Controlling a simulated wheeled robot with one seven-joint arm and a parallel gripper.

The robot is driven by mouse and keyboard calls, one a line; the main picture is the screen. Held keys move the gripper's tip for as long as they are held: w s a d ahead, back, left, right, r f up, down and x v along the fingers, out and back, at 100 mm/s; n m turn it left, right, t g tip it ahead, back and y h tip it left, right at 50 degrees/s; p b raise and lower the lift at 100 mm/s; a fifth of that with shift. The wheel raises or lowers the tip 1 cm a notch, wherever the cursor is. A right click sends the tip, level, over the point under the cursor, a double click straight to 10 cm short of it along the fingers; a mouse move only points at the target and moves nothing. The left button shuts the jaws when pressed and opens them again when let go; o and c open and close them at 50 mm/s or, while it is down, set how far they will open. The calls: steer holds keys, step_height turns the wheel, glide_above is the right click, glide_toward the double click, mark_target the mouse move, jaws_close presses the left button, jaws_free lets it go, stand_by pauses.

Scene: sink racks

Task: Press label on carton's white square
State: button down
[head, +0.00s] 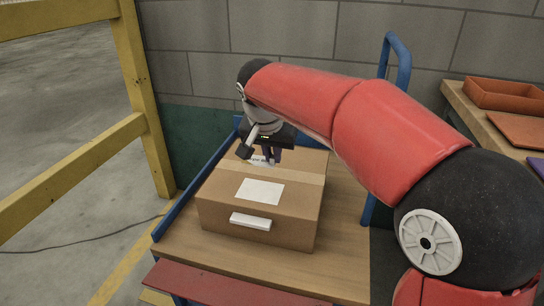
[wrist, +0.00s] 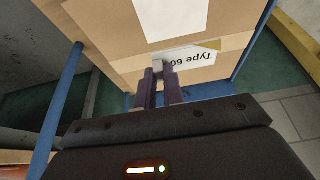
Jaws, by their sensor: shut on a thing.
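The brown carton (head: 215,210) sits closed on a wooden-topped cart. Its white square (head: 260,193) lies on the top face, on the near side of the tape strip; in the wrist view the square (wrist: 171,12) is at the top edge. My gripper (head: 271,158) points down over the carton's far part, beyond the tape. In the wrist view my gripper (wrist: 161,72) is shut on the label (wrist: 195,60), white with upside-down "Type 60" print, by a small grey piece. The label is close above the carton's top; I cannot tell whether it touches.
A white block (head: 250,221) is on the carton's near front face. The cart top (head: 300,268) is bare in front of the carton. A blue upright (head: 399,55) stands behind right. A yellow rail (head: 75,165) is at left, and a bench with an orange tray (head: 503,95) at right.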

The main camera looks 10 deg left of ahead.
steer(key=b, duration=0.7)
glide_toward(273, 191)
steer(key=shift+w+x, duration=0.15)
steer(key=shift+x, duration=1.2)
steer(key=shift+w+x, duration=0.15)
steer(key=shift+x, duration=1.2)
steer(key=shift+d+f, duration=0.1)
steer(key=shift+f, duration=0.4)
steer(key=c, duration=1.4)
jaws_free()
steer(key=shift+c, duration=0.2)
steer(key=p+v, duration=0.1)
steer(key=v, duration=0.5)
steer(key=shift+r, duration=0.35)
steer(key=s+d+r+n+p, duration=0.1)
steer(key=s+d+r+p, duration=0.15)
steer(key=s+d, duration=0.35)
steer(key=s+d+r+p, duration=0.25)
steer(key=s+d, duration=0.25)
steer(key=d, duration=0.3)
steer(key=s+d+f+t+p, duration=0.1)
steer(key=s+d+f+p, duration=0.3)
steer(key=s+d, duration=0.5)
steer(key=s+f, duration=0.1)
steer(key=s, duration=0.2)
steer(key=shift+f+n+y, duration=0.25)
steer(key=shift+n+y, duration=0.05)
